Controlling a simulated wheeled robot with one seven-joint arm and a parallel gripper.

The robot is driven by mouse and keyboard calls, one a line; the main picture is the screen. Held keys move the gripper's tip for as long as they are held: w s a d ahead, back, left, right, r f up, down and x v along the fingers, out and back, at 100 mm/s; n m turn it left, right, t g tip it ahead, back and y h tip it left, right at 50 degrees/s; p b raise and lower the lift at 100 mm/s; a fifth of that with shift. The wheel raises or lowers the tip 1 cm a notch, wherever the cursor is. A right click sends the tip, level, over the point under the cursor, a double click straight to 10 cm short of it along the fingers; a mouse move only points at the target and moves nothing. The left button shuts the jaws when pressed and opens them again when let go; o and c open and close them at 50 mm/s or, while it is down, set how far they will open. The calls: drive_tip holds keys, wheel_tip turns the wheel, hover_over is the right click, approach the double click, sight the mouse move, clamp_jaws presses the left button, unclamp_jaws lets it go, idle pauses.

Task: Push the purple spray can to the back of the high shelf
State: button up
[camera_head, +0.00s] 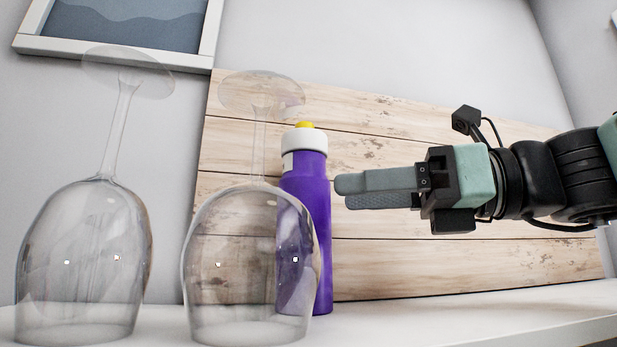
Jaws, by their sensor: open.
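The purple spray can (317,190), with a white top and a yellow tip, stands upright on the white shelf (470,316). Its lower left part shows through the upside-down wine glass in front of it. My gripper (344,192) reaches in from the right, level, with its grey fingers pointing left at the can's upper body. The fingers are open and hold nothing. In the picture a narrow gap separates the fingertips from the can's right side; their distance in depth is hard to tell.
Two clear wine glasses stand upside down: one (205,255) overlaps the can, the other (60,265) is at the far left. A wooden plank board (420,265) leans on the wall behind. A framed picture (110,45) hangs above. The shelf right of the can is clear.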

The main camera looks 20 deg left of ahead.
sight(308, 197)
drive_tip(key=a+p, duration=0.2)
drive_tip(key=a, duration=0.4)
drive_tip(key=shift+s+a, duration=0.1)
drive_tip(key=shift+a, duration=0.15)
drive_tip(key=c, duration=0.8)
drive_tip(key=shift+w+d, duration=0.45)
drive_tip(key=shift+d, duration=0.25)
drive_tip(key=shift+w+d, duration=0.45)
drive_tip(key=shift+d, duration=0.25)
drive_tip(key=shift+w+d, duration=0.45)
drive_tip(key=shift+d, duration=0.25)
drive_tip(key=shift+d, duration=0.1)
drive_tip(key=shift+w+d, duration=0.7)
drive_tip(key=shift+d, duration=0.35)
drive_tip(key=shift+w+d, duration=0.65)
drive_tip(key=shift+d, duration=0.35)
drive_tip(key=shift+w+d+p, duration=0.15)
drive_tip(key=shift+w+d, duration=0.3)
drive_tip(key=shift+d, duration=0.25)
drive_tip(key=shift+w+d+p, duration=0.15)
drive_tip(key=shift+w+d, duration=0.3)
drive_tip(key=shift+d, duration=0.25)
drive_tip(key=shift+w+d+p, duration=0.15)
drive_tip(key=shift+w+d, duration=0.3)
drive_tip(key=shift+d, duration=0.25)
